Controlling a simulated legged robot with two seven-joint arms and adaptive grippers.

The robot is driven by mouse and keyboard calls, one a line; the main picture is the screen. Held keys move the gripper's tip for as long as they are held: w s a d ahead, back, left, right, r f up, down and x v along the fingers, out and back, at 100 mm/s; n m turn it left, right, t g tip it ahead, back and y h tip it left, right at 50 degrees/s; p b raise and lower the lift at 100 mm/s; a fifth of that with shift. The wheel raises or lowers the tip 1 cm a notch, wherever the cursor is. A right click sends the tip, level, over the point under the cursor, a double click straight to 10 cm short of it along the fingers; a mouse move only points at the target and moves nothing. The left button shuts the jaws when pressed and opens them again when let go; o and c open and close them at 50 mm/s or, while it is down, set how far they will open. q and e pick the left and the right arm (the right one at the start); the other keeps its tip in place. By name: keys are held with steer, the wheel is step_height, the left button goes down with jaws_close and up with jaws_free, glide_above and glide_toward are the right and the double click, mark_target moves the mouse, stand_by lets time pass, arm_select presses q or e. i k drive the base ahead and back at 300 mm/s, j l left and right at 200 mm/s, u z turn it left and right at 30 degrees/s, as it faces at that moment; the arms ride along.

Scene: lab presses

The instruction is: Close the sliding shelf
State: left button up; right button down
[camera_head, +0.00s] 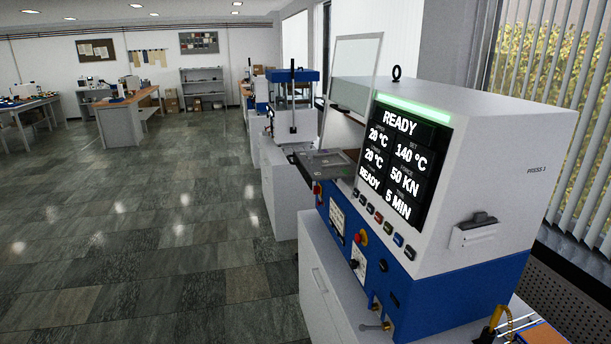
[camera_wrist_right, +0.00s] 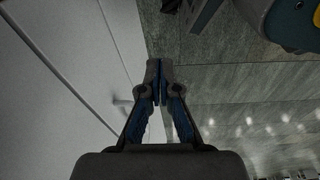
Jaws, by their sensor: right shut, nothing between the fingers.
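In the head view the sliding shelf (camera_head: 318,158), a dark grey flat plate, sticks out to the left from the press (camera_head: 470,140), a white and blue machine with a lit display. A dark flat item seems to lie on the shelf, too small to identify. A framed guard door (camera_head: 355,72) stands raised above the shelf. Neither gripper shows in the head view. In the right wrist view my right gripper (camera_wrist_right: 158,70) is shut and empty, its fingertips together. It is beside a pale cabinet face and above the floor. The shelf is not recognisable in this view.
Buttons and knobs line the press front. The tiled floor (camera_head: 150,220) at left is open, with workbenches (camera_head: 125,115) further back.

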mark_target(326, 163)
steer(key=i+j+z, duration=0.55)
steer(key=z, duration=0.15)
steer(key=i+j+z, duration=0.35)
steer(key=k+j, duration=0.05)
